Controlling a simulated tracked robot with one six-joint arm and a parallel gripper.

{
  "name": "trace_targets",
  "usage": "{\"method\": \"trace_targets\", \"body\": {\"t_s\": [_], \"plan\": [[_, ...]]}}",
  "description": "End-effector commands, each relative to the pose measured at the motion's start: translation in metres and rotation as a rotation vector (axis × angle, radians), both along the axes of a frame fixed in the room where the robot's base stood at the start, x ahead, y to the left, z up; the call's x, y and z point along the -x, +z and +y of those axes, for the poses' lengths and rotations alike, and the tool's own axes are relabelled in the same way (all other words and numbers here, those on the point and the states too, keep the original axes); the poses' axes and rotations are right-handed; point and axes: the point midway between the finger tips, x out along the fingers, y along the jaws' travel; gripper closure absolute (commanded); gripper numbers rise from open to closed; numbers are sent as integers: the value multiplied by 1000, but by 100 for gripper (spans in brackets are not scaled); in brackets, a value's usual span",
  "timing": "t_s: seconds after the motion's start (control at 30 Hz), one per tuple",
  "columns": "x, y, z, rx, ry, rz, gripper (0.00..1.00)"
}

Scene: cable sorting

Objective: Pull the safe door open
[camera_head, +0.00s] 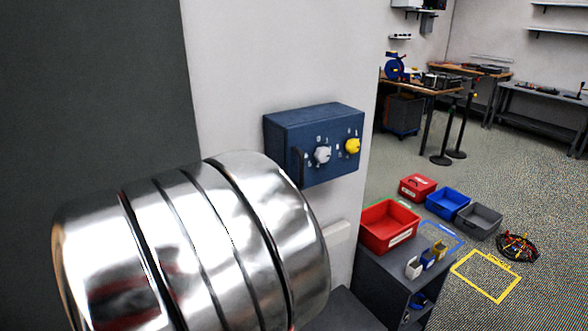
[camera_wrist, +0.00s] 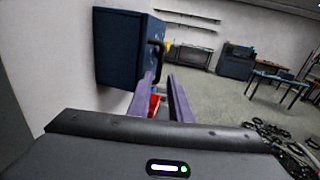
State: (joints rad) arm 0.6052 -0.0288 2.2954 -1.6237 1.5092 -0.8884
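The safe (camera_head: 290,132) is a dark blue box fixed to the pale wall. Its door front carries a white knob (camera_head: 322,155), a yellow knob (camera_head: 352,146) and a dark upright handle (camera_head: 299,167) at the left edge. The door looks closed. In the wrist view the safe (camera_wrist: 122,48) is at upper left, with the handle (camera_wrist: 158,52) on its right side. My gripper (camera_wrist: 160,80) has two purple fingers apart, with the handle just beyond the tips, nearer the left one. I cannot tell whether they touch. My arm hides the gripper in the head view.
A dark cabinet (camera_head: 385,283) below the safe bears a red bin (camera_head: 389,227) and small items. Red (camera_head: 418,187), blue (camera_head: 447,203) and grey (camera_head: 479,221) bins and a cable coil (camera_head: 517,247) lie on the floor to the right. Workbenches stand at the back.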

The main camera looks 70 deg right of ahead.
Motion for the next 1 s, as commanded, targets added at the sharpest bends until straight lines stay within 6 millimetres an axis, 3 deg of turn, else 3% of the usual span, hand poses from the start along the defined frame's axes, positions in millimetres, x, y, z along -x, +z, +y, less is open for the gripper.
{"method": "trace_targets", "body": {"t_s": [0.27,1.0], "plan": [[9,0,-14,0,-3,-1,82],[51,0,-88,0,-3,-1,82]]}}
